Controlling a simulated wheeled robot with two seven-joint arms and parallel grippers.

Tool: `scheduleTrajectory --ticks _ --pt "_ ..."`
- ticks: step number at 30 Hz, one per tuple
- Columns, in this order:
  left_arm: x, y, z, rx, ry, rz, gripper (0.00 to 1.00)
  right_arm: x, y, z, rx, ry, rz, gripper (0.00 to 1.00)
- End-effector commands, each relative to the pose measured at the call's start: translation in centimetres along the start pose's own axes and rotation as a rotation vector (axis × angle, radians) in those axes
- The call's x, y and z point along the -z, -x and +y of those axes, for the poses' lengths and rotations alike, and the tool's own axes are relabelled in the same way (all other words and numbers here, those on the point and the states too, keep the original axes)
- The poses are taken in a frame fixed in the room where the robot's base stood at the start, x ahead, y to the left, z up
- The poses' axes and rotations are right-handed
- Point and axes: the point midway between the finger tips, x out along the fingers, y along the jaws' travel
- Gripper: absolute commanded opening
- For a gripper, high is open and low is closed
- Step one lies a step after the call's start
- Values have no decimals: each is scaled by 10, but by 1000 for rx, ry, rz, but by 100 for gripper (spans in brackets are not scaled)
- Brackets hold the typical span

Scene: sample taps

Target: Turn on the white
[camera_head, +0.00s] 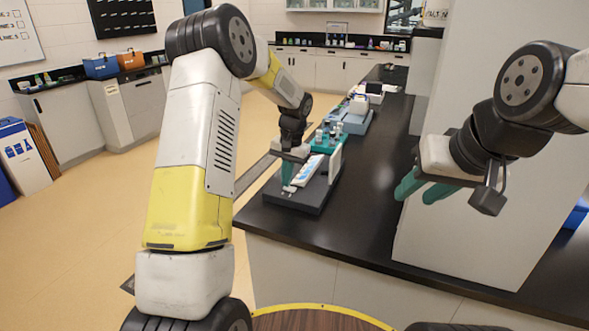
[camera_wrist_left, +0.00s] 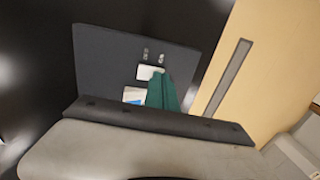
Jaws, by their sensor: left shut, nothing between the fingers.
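A white device with a blue-marked face (camera_head: 306,171) lies on a dark grey base plate (camera_head: 312,201) near the left edge of the black counter. My left gripper (camera_head: 288,174) is shut and empty, with its teal fingers pointing down over the left side of the plate. In the left wrist view the shut fingers (camera_wrist_left: 163,93) are beside a white piece (camera_wrist_left: 148,72) and cover part of the blue-and-white face (camera_wrist_left: 133,95). I cannot tell whether they touch. My right gripper (camera_head: 424,188) is open and empty beside a pale cabinet, away from the device.
Teal and grey equipment (camera_head: 327,137) with small bottles stands just behind the device. A blue-grey instrument (camera_head: 357,118) is further back. The black counter (camera_head: 358,215) is clear to the right of the plate, up to the tall pale cabinet (camera_head: 478,232).

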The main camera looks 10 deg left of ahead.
Motion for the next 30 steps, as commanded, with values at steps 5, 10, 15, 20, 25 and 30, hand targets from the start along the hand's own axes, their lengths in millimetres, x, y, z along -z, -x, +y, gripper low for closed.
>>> scheduleTrajectory --ticks 5,10,15,20,25,30 --pt "0 0 0 0 0 0 0 0 0 0 0 0 0 36" --pt "0 -6 -1 -1 0 -2 0 0 0 0 0 0 0 36" --pt "-1 -6 -1 -2 0 -3 0 0 0 0 0 0 0 36" --pt "-1 -5 3 -2 -1 -4 0 0 0 0 0 0 0 36" --pt "-1 -2 12 -4 -2 -6 0 0 0 0 0 0 0 36" --pt "-1 0 15 -4 -1 -4 0 0 0 0 0 0 0 36"
